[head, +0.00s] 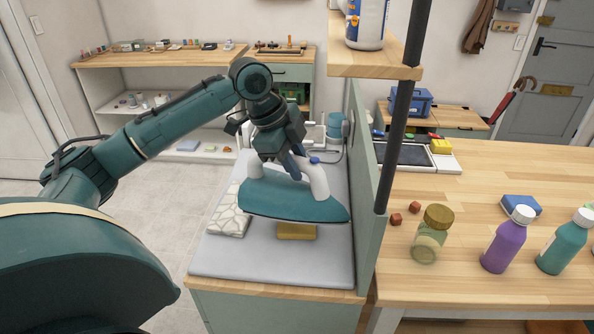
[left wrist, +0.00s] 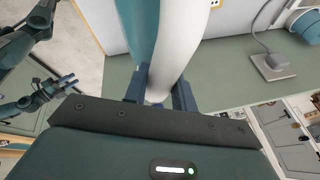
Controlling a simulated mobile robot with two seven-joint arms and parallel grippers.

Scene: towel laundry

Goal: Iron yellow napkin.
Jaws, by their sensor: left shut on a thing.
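My left gripper (head: 283,155) is shut on the white handle of a teal iron (head: 290,200). The handle also shows between its fingers in the left wrist view (left wrist: 182,50). The iron is over the grey ironing mat (head: 275,262), with its tip to the right. The yellow napkin (head: 297,231) is a small folded piece on the mat. The iron hides its far part, and I cannot tell whether they touch. My right gripper (left wrist: 66,84) seems to be at the left of the left wrist view, away from the iron, too small to read.
A white patterned cloth (head: 229,218) lies left of the napkin. A green panel (head: 368,215) and dark post (head: 398,120) stand along the mat's right side. The wooden table (head: 470,270) beyond holds a jar (head: 430,235) and bottles. The mat's front is clear.

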